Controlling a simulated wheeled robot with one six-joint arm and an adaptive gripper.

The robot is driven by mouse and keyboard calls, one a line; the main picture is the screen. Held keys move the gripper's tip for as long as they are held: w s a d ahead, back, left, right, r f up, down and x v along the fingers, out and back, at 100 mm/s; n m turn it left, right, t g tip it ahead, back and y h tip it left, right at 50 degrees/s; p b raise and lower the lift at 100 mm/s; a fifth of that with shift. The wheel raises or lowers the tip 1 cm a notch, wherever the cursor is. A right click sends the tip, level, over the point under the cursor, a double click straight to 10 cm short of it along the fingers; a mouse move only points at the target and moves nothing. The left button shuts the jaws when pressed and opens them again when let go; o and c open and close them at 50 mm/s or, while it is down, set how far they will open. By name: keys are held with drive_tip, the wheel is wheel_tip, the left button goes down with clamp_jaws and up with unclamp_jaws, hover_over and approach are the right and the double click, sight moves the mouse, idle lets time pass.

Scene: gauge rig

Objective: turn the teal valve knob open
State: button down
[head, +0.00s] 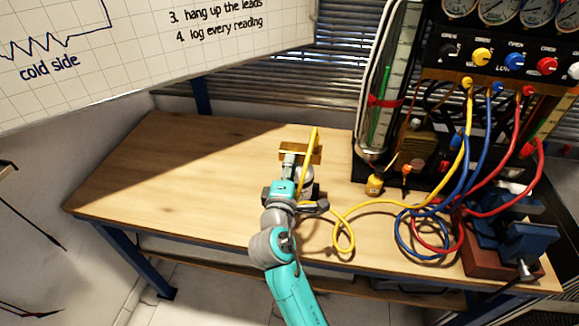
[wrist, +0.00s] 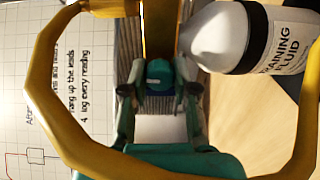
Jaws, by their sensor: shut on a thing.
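In the wrist view the teal valve knob (wrist: 158,75) sits between the two fingers of my gripper (wrist: 160,88), below a brass-coloured bracket (wrist: 158,22). My gripper is shut on the knob, with a finger on either side. In the head view my gripper (head: 289,160) is at the brass plate (head: 314,152) over the middle of the table; the knob is hidden there. How far the valve is turned cannot be told.
A yellow cable (head: 309,165) runs over my wrist and loops close to the wrist camera (wrist: 45,100). A white bottle (wrist: 265,38) marked "FLUID" stands right beside the gripper. The gauge panel (head: 520,55), coiled leads and blue vise (head: 525,243) fill the right. The table's left (head: 150,185) is clear.

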drive_tip(key=shift+n, duration=0.6)
drive_tip(key=c, duration=0.9)
unclamp_jaws()
drive_tip(key=v, duration=1.2)
drive_tip(key=shift+f, duration=0.1)
